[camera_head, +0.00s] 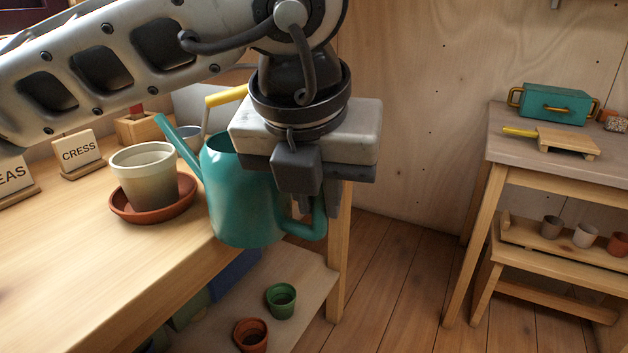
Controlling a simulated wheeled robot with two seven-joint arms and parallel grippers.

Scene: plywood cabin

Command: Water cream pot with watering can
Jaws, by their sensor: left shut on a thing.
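A teal watering can (238,200) hangs in my left gripper (308,200), just past the bench's right edge. The gripper is shut on its handle at the can's right side; its fingers are partly hidden behind the gripper body. The can is slightly tilted, and its spout points up and left toward the cream pot. The cream pot (143,177) stands upright in a terracotta saucer (124,207) on the wooden bench. The spout tip is above and right of the pot's rim, and no water shows. My right gripper is out of view.
Signs reading CRESS (80,150) and "EAS" (12,177) stand left of the pot. A wooden box (138,130) is behind it. Green (281,300) and terracotta (250,335) pots sit on the lower shelf. A side table (490,150) with a teal box (552,103) stands right, beyond open floor.

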